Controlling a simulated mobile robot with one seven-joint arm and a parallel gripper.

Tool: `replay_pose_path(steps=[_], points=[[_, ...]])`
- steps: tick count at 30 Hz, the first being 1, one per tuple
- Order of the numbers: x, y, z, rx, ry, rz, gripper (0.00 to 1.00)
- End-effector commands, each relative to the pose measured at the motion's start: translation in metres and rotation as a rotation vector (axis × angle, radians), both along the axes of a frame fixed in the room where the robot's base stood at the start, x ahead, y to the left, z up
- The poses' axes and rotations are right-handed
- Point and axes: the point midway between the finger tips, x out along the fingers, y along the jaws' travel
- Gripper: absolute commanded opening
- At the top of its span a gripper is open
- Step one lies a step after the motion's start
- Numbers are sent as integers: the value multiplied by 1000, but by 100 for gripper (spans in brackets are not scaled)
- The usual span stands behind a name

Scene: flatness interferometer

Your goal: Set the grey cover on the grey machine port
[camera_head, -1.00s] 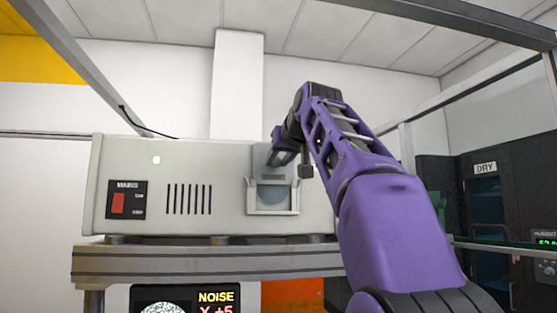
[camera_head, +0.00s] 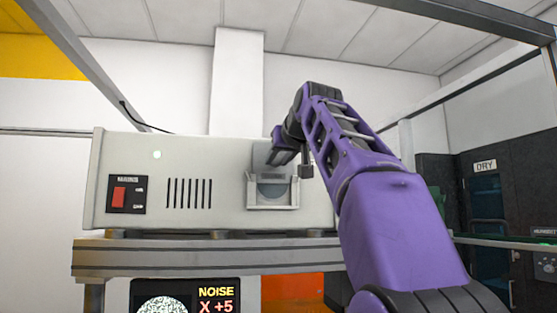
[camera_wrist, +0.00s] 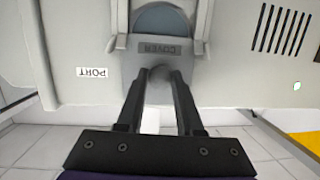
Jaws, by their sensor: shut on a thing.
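My gripper (camera_wrist: 160,78) is shut on the small knob of the grey cover (camera_wrist: 136,62), a plate with a COVER label. In the head view, my gripper (camera_head: 280,153) is at the machine's front, in front of the upper part of the cover (camera_head: 262,174). The grey machine port (camera_head: 272,188) is a round, blue-grey disc framed by a pale U-shaped guide (camera_head: 272,206). In the wrist view the port (camera_wrist: 160,18) is partly visible beside the cover, between two guide rails. The cover sits at the guide's open upper end. How deep it sits is unclear.
The grey machine (camera_head: 140,165), with a red switch (camera_head: 119,197) and vent slots, stands on a shelf (camera_head: 180,258). A PORT label (camera_wrist: 93,72) is beside the guide. A screen (camera_head: 185,297) is below the shelf. A dark DRY cabinet (camera_head: 485,200) stands at right.

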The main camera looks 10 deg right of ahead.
Motion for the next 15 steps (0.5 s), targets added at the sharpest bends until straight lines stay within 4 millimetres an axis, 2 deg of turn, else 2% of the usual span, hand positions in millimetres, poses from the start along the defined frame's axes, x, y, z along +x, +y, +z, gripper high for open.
replay_pose_path(steps=[15], points=[[2, 1, -14, 0, 17, 4, 0]])
